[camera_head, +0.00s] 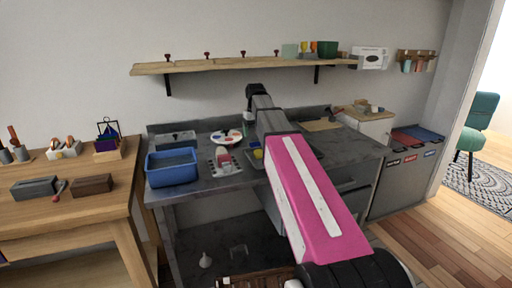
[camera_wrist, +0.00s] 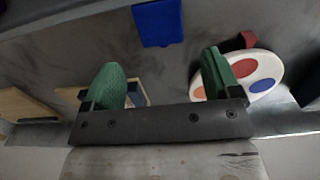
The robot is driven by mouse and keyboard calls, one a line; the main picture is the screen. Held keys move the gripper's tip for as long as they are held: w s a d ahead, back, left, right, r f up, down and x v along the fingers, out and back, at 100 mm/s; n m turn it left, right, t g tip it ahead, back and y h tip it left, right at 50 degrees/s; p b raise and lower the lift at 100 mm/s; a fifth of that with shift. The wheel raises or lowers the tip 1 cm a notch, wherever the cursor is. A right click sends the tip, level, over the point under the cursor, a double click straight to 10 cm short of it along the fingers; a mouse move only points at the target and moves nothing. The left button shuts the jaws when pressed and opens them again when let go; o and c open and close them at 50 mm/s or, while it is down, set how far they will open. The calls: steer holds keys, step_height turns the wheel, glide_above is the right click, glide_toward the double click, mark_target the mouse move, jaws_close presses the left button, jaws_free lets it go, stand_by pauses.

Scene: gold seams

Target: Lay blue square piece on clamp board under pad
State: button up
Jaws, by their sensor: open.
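The blue square piece (camera_wrist: 158,22) lies flat on the dark grey worktop at the top of the wrist view. My gripper (camera_wrist: 160,65) has two green fingers spread wide apart with nothing between them. The blue piece is beyond the fingertips, roughly in line with the gap. In the head view my pink arm hides much of the worktop, and I cannot clearly pick out the blue piece there. I cannot tell for sure which thing is the clamp board or its pad; a pale wooden board (camera_head: 322,125) lies right of my arm.
A white oval palette (camera_wrist: 262,75) with coloured spots and a dark red block (camera_wrist: 240,41) lie beside the right finger. A blue bin (camera_head: 171,169) and a grey holed tray (camera_head: 224,167) stand on the worktop (camera_head: 205,184). A shelf (camera_head: 240,64) hangs above.

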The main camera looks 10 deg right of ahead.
mark_target(255, 140)
steer(key=shift+a+f, duration=0.15)
steer(key=shift+f, duration=2.5)
steer(key=c, duration=1.1)
steer(key=shift+r, duration=0.2)
